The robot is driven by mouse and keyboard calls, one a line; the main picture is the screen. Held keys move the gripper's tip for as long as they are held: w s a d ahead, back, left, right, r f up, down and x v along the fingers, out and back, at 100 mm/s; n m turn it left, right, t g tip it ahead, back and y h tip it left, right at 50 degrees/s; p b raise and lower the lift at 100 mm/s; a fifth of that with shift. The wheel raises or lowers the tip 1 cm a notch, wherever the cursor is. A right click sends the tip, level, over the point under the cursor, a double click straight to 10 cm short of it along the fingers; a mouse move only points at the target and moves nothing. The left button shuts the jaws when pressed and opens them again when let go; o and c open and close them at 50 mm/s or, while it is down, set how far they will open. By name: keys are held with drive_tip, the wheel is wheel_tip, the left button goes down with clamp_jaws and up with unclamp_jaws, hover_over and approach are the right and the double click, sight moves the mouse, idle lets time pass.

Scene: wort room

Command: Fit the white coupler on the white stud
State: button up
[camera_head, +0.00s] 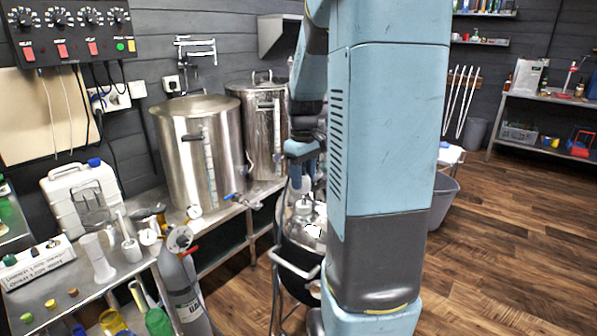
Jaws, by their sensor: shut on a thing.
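My gripper (306,172) points down left of my blue arm column, which hides part of it. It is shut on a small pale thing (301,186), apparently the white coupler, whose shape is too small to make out. Below it stands a shiny vessel (300,228) with a white patch on its top. I cannot tell whether this patch is the white stud, or whether the held thing touches anything below.
Two steel kettles (198,150) stand on the metal bench behind and left. A grey gas cylinder (183,285) stands at the bench's front. A grey bin (443,198) and shelves (550,122) are at right. The wooden floor (500,250) there is clear.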

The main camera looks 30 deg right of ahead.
sight(304, 188)
drive_tip(key=shift+s+d+f, duration=0.1)
drive_tip(key=shift+f, duration=1.55)
idle(0.4)
drive_tip(key=shift+f, duration=0.55)
drive_tip(key=o, duration=0.8)
drive_tip(key=shift+r, duration=0.1)
